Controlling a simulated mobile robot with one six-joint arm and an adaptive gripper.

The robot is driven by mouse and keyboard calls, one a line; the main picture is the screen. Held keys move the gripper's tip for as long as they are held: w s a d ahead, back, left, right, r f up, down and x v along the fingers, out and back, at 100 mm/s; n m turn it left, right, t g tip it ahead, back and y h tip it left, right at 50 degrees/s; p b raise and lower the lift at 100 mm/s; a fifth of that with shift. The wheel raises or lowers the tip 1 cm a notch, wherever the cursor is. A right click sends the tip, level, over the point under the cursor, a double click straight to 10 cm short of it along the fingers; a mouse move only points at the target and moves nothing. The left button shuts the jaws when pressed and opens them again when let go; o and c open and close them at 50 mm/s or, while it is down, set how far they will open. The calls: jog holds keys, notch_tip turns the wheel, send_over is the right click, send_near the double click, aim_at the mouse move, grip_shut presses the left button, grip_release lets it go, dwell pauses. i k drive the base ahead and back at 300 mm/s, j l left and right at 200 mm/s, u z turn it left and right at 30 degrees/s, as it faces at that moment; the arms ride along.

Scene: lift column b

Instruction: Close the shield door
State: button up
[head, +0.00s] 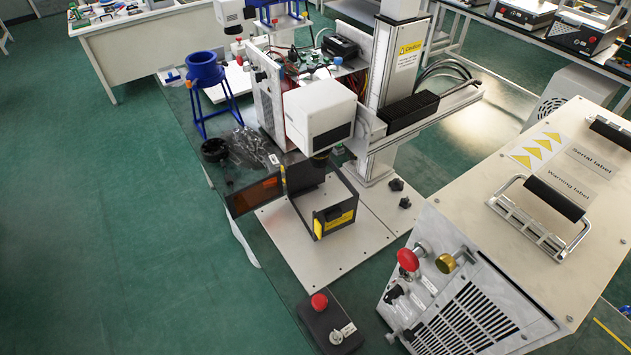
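The shield door (255,195) is a dark-framed panel with an orange-brown tinted window. It stands upright and swung out to the left of the black shield enclosure (340,217), at the enclosure's left edge. The door is open, and the enclosure's front left side shows an opening. The enclosure sits on a pale base plate (345,258) under a white laser head (320,113). A yellow label marks the enclosure's lower front. My gripper is not in view.
A control box with a red button (319,301) lies in front of the plate. A large grey cabinet (520,215) with knobs and a handle stands at right. A blue stand (205,75) and small loose parts lie behind the door. Green floor at left is clear.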

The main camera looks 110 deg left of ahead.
aim_at(252, 196)
jog(key=k+j+u, duration=0.45)
jog(key=u, duration=0.25)
jog(key=k+j+u, duration=0.15)
jog(key=j+u, duration=0.2)
jog(key=k+j+u, duration=0.1)
jog(key=j+u, duration=0.25)
jog(key=j, duration=0.15)
jog(key=j+u, duration=0.35)
jog(key=k+j, duration=0.1)
jog(key=j, duration=0.75)
jog(key=k+j, duration=0.1)
jog(key=j, duration=0.75)
jog(key=l+u, duration=0.1)
